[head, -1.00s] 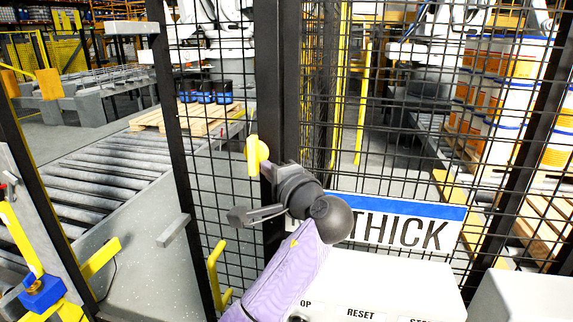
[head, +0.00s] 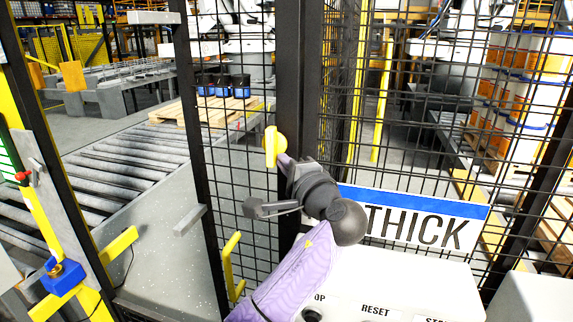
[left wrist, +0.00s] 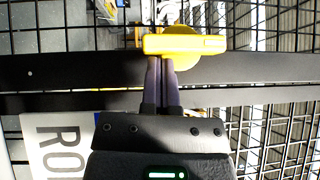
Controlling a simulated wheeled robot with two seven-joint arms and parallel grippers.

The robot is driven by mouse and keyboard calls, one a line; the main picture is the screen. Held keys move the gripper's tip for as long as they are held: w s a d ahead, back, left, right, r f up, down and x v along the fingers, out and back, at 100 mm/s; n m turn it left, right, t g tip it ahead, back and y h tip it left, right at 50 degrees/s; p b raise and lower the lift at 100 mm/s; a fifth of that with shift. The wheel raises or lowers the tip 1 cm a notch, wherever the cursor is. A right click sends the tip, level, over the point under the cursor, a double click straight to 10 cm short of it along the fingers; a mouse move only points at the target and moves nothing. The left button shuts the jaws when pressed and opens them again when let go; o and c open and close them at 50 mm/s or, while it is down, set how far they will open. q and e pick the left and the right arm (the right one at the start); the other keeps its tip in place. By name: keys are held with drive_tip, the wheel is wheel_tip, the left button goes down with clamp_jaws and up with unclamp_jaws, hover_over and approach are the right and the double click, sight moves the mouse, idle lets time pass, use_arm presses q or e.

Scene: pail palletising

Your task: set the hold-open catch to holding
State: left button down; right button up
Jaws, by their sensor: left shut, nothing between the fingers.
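The hold-open catch (head: 271,147) is a yellow bar with a rounded disc behind it, on a dark fence post. In the head view its bar stands about upright. The catch also shows in the left wrist view (left wrist: 185,43), where the bar lies across the picture. My left gripper (head: 284,161) is shut and empty, its fingers pointing at the catch. In the left wrist view my left fingertips (left wrist: 162,60) reach the near edge of the bar; whether they touch it I cannot tell. My right gripper is not in view.
Black mesh fence panels and the dark post (head: 298,70) stand before me. A white control box (head: 400,275) with labelled buttons is at the lower right, below a sign (head: 420,218). A yellow handle (head: 231,265) and a roller conveyor (head: 120,165) are to the left.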

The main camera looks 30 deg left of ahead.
sight(272, 167)
use_arm(q)
drive_tip(key=shift+f+m+y+b, duration=0.2)
drive_tip(key=shift+m+y+b, duration=0.1)
drive_tip(key=shift+m, duration=0.2)
drive_tip(key=m+t+b, duration=0.2)
drive_tip(key=a+f+m+t+b, duration=0.1)
drive_tip(key=m+t, duration=0.1)
drive_tip(key=m, duration=0.1)
drive_tip(key=a+m+t+y+b, duration=0.1)
drive_tip(key=m+t+b, duration=0.1)
drive_tip(key=m, duration=0.1)
drive_tip(key=shift+s+a+f+t+b, duration=0.15)
drive_tip(key=shift+s+f+t+b, duration=0.1)
drive_tip(key=shift+t+b, duration=0.05)
drive_tip(key=a+m+t+h+b, duration=0.1)
drive_tip(key=m+t+h+b, duration=0.1)
drive_tip(key=m, duration=0.3)
drive_tip(key=m+t+h+b, duration=0.2)
drive_tip(key=m+t+h, duration=0.2)
drive_tip(key=m, duration=0.1)
drive_tip(key=a+r+m+t+h+b, duration=0.1)
drive_tip(key=m+t+h+b, duration=0.1)
drive_tip(key=m+t+h, duration=0.1)
drive_tip(key=shift+s+a+m, duration=0.3)
drive_tip(key=shift+s+m, duration=0.05)
drive_tip(key=shift+m, duration=0.55)
drive_tip(key=shift+a+b, duration=0.1)
drive_tip(key=shift+b, duration=0.2)
